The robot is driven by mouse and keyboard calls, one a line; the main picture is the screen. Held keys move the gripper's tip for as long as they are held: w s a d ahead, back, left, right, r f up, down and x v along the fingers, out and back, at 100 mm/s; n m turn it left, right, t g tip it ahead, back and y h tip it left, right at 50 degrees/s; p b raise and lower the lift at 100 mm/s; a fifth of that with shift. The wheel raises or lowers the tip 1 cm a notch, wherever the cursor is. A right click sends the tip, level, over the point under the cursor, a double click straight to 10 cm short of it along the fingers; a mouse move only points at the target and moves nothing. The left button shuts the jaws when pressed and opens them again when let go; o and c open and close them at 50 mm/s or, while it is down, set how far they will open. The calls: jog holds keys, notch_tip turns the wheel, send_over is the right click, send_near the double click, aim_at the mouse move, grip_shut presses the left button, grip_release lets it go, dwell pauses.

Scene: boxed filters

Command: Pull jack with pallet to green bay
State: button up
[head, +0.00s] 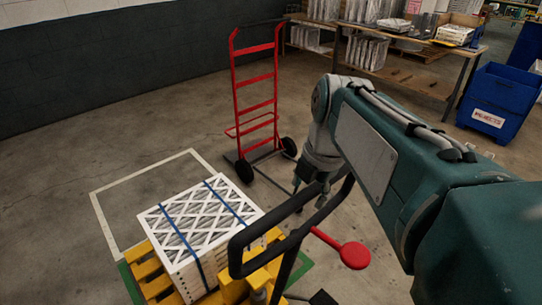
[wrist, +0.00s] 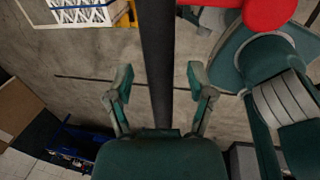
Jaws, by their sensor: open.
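The yellow pallet jack (head: 262,276) stands at the lower middle of the head view. Its black loop handle (head: 290,214) rises towards me, with a red knob (head: 355,255) beside it. A white box of pleated filters (head: 200,222) with blue straps sits on the yellow pallet (head: 139,252). Green floor marking (head: 127,279) shows beside the pallet, mostly hidden by the load. My gripper (wrist: 158,76) is open in the wrist view, its two fingers on either side of a black bar of the handle (wrist: 157,40), with gaps visible. In the head view my gripper is partly hidden near the handle.
A white floor outline (head: 118,184) lies behind the pallet. A red hand truck (head: 257,100) stands beyond it. A blue bin (head: 497,98) and a workbench (head: 420,45) with stacked filters are at the back right. The floor at left is clear.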

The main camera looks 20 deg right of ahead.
notch_tip(320, 180, up, 11)
jog(key=s, duration=0.2)
jog(key=shift+d, duration=0.3)
jog(key=shift+r, duration=0.1)
